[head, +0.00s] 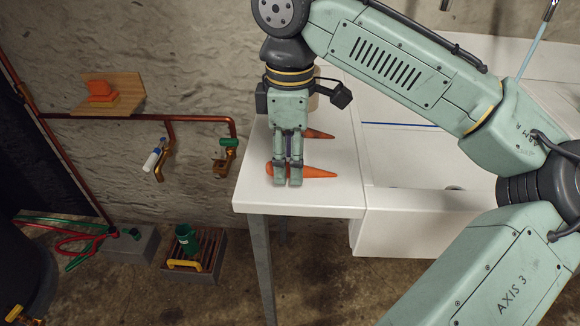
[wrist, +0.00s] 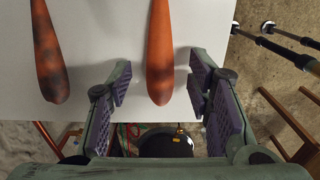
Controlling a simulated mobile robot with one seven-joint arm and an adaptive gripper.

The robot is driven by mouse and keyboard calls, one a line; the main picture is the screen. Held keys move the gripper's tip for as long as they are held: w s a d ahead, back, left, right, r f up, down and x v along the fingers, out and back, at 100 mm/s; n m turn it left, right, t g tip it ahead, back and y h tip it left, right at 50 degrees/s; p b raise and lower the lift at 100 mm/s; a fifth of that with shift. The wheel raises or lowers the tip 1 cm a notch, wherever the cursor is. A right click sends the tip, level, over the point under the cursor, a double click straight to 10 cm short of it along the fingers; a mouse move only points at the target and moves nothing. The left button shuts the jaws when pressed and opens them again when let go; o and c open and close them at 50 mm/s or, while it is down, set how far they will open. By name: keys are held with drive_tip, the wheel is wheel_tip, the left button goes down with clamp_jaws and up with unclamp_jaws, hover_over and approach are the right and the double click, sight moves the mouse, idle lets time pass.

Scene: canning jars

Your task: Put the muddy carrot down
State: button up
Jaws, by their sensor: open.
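Two orange carrots lie on the white counter. The nearer carrot (head: 318,171) lies across the spot under my gripper (head: 288,180). In the wrist view this carrot (wrist: 160,45) lies between the two open finger pads, with a visible gap on each side and a dark patch near its rounded end. The other carrot (head: 320,134) lies farther back. In the wrist view it (wrist: 48,60) is to the left, outside the fingers, with dark smudges along it. Both carrots show dark marks, so I cannot tell surely which is the muddy one. My gripper points down, open and holding nothing.
The white counter (head: 300,200) ends close in front of the nearer carrot. A white sink (head: 410,165) adjoins on the right. A tan container (head: 312,101) stands behind my gripper, partly hidden.

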drive_tip(key=shift+f, duration=0.4)
drive_tip(key=c, duration=0.9)
drive_tip(key=shift+c, duration=0.2)
